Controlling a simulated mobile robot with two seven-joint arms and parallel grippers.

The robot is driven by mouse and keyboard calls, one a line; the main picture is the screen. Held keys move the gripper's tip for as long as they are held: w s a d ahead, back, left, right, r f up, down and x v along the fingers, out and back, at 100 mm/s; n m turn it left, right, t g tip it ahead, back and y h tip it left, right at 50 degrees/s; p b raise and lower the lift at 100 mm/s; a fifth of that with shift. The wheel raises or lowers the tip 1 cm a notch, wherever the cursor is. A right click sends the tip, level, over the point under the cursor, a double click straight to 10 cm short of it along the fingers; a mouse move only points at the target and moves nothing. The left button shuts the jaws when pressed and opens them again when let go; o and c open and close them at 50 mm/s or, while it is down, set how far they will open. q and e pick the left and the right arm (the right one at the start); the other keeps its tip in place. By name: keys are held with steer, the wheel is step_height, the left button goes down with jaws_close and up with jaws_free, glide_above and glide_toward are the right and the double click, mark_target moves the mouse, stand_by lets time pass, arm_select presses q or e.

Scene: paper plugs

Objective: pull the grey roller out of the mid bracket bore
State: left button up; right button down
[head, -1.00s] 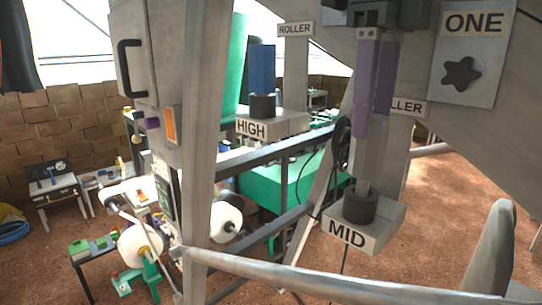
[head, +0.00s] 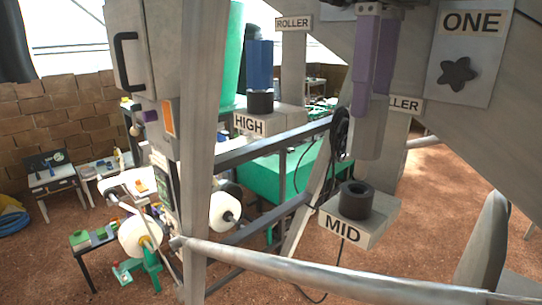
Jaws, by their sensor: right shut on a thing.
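The grey roller (head: 370,140) hangs upright below my right gripper (head: 371,103). The purple fingers are shut on its upper part. The bracket carries the label MID. The roller's top is hidden by the fingers and the picture's top edge. My left gripper is not in view.
A blue roller (head: 260,66) stands in the high bracket (head: 285,118) at the left. A grey upright post (head: 200,200) and a slanting grey rail (head: 300,272) cross the foreground. A panel marked ONE with a dark knob (head: 457,73) is at the upper right.

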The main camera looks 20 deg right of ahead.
steer(key=shift+r+p, duration=0.65)
steer(key=shift+r, duration=0.85)
